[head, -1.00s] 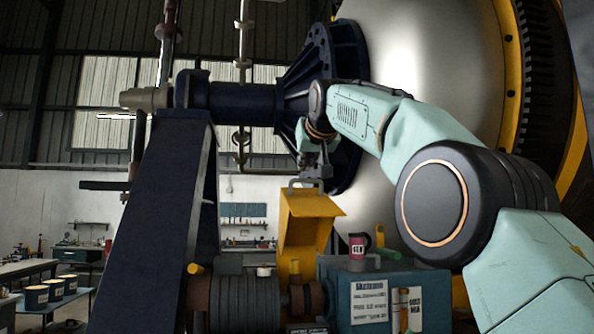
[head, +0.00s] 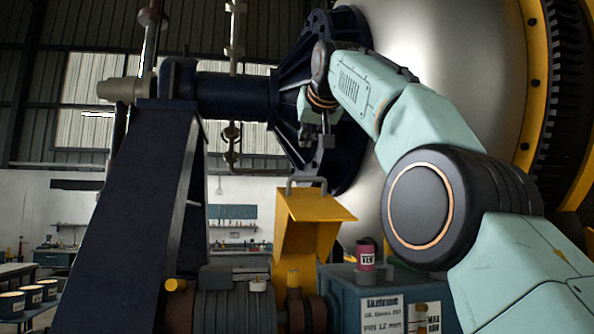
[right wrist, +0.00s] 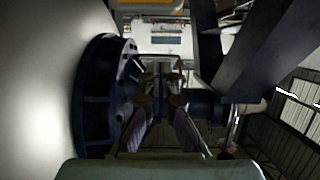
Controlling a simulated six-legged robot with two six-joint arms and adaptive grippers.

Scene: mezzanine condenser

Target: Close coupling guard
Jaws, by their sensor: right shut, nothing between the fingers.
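The yellow coupling guard (head: 308,228) stands raised above the shaft between the ribbed motor (head: 232,303) and the blue box. Its grey loop handle (head: 306,182) is at its top, and the coupling area below it looks uncovered. My right gripper (head: 318,140) is shut and empty, above the handle and apart from it, in front of the dark flange. In the right wrist view my gripper fingers (right wrist: 160,100) are in the middle, and a yellow surface (right wrist: 148,5) shows at the top edge. My left gripper is out of view.
A blue box (head: 350,293) with labels and a pink can (head: 365,255) on it stands right of the guard. A dark slanted support (head: 130,220) rises at left. The dark flange (head: 345,150) and large silver vessel (head: 450,90) are behind my right arm.

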